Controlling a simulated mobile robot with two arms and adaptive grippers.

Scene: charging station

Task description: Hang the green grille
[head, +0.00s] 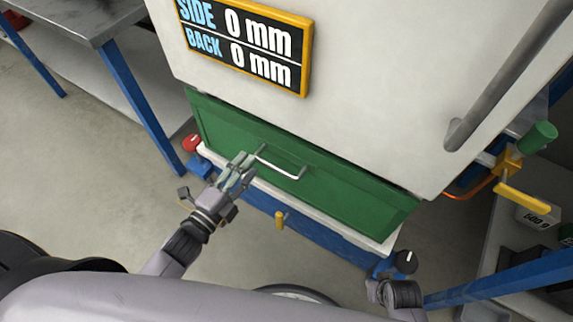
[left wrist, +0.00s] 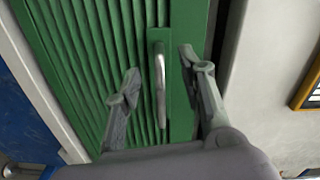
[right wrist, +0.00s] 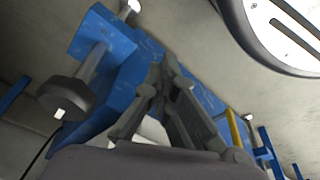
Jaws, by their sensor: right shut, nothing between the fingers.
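The green grille (head: 300,168) is a slatted panel at the lower front of the white cabinet, just above a white ledge. A pale metal handle (head: 283,163) is on its face. My left gripper (head: 240,168) is at the handle's left end in the head view. In the left wrist view my left gripper (left wrist: 158,85) is open, with the handle (left wrist: 160,80) between its spread fingers; I see no grip on it. My right gripper (right wrist: 165,75) is shut and empty, close to a blue frame; in the head view only part of that hand shows at the bottom right.
The white cabinet (head: 370,80) has a sign (head: 245,45) reading SIDE 0 mm, BACK 0 mm. A red knob (head: 192,142), a black knob (head: 405,261) and a yellow peg (head: 280,218) are by the blue base (head: 315,233). A steel table (head: 85,18) stands at the left.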

